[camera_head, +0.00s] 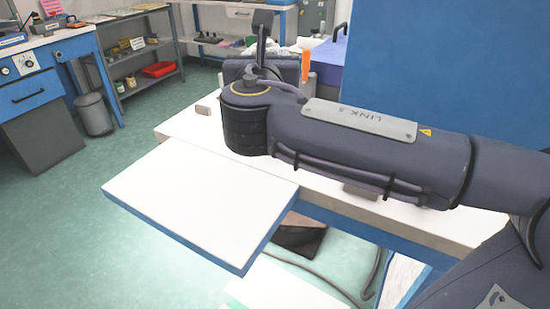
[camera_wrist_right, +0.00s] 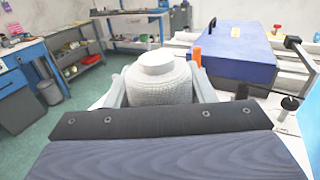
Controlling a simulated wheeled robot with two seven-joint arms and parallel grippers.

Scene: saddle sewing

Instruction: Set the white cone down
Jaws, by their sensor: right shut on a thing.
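The white cone (camera_wrist_right: 158,80), a pale, ribbed thread cone with a smooth top, sits upright between the fingers of my right gripper (camera_wrist_right: 157,90) in the right wrist view. The grey fingers press on its left and right sides. Its lower part is hidden behind the dark gripper body, so I cannot tell whether it touches the table. In the head view my right arm reaches over the white table (camera_head: 185,123), and its wrist hides the cone and fingertips. My left gripper is not in view.
An orange object (camera_wrist_right: 197,55) stands just behind the right finger; it also shows in the head view (camera_head: 306,65). A blue box-like thing (camera_wrist_right: 232,48) is behind it to the right. A white blue-edged panel (camera_head: 200,195) is at the table's front.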

